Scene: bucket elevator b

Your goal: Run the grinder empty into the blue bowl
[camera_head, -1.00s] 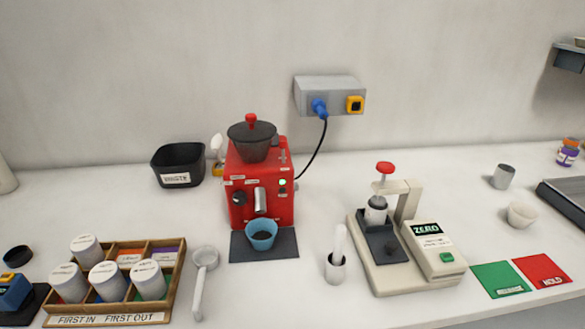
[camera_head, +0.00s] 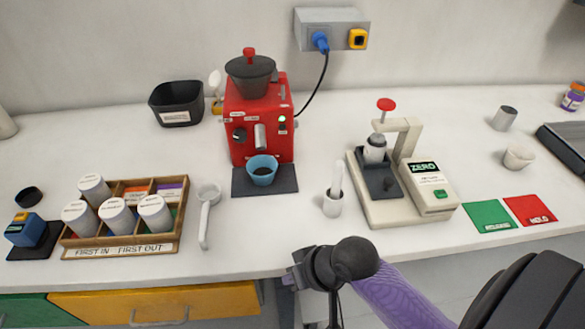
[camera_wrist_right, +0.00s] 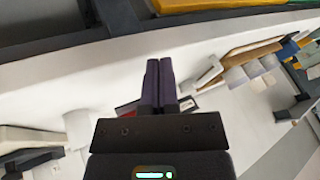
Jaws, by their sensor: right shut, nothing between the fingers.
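The red grinder (camera_head: 264,125) stands at the back of the counter with a dark lidded hopper (camera_head: 250,75) and a red knob on top. A small green light (camera_head: 283,117) shows on its front right. The blue bowl (camera_head: 262,173) stands upright on a dark mat (camera_head: 240,184) under the spout, with dark stuff inside. My right gripper (camera_head: 292,278) is low at the counter's front edge, well in front of the bowl and apart from it. In the right wrist view its fingers (camera_wrist_right: 158,85) are together and empty. My left gripper is not in view.
A black waste bin (camera_head: 177,104) stands left of the grinder. A wooden rack (camera_head: 120,250) with white jars and a scoop (camera_head: 207,205) are at front left. A brush in a white cup (camera_head: 332,204) and a tamping scale (camera_head: 400,205) stand right. A black cord runs to a wall socket (camera_head: 333,30).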

